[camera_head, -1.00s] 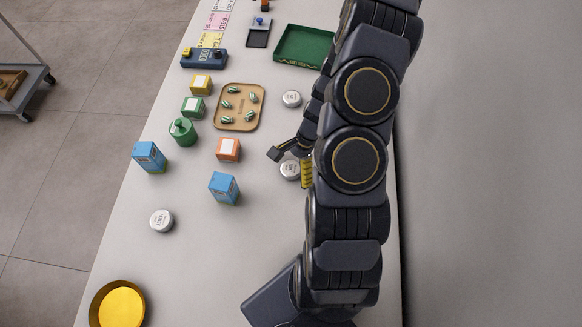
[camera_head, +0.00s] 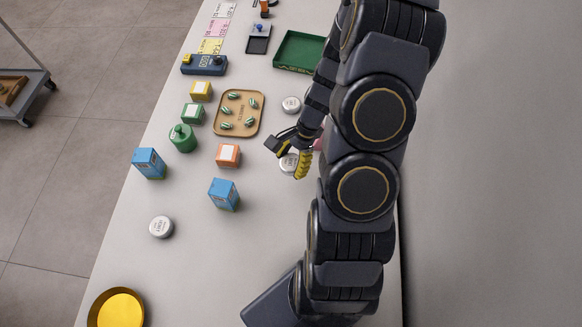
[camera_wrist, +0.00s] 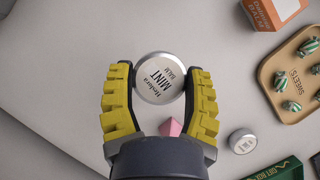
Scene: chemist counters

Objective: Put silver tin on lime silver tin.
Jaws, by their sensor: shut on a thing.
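A silver tin labelled "Hedera MINT BALM" (camera_wrist: 159,78) is between the yellow-padded fingers of my gripper (camera_wrist: 158,88), which is shut on it. In the head view my gripper (camera_head: 287,158) and this tin (camera_head: 288,164) are right of the orange box, and the arm hides part of them. A second silver tin (camera_head: 161,227) stands alone at the left front of the counter. A third silver tin (camera_head: 291,104) stands right of the sweets tray and shows at lower right in the wrist view (camera_wrist: 242,141). I cannot read clearly which is lime.
Blue boxes (camera_head: 223,194), an orange box (camera_head: 228,155) and a green jar (camera_head: 183,138) stand left of my gripper. The sweets tray (camera_head: 239,131) and green tray (camera_head: 299,34) lie farther back. A yellow round dish (camera_head: 118,306) is at front left. A pink object (camera_wrist: 172,127) is near my fingers.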

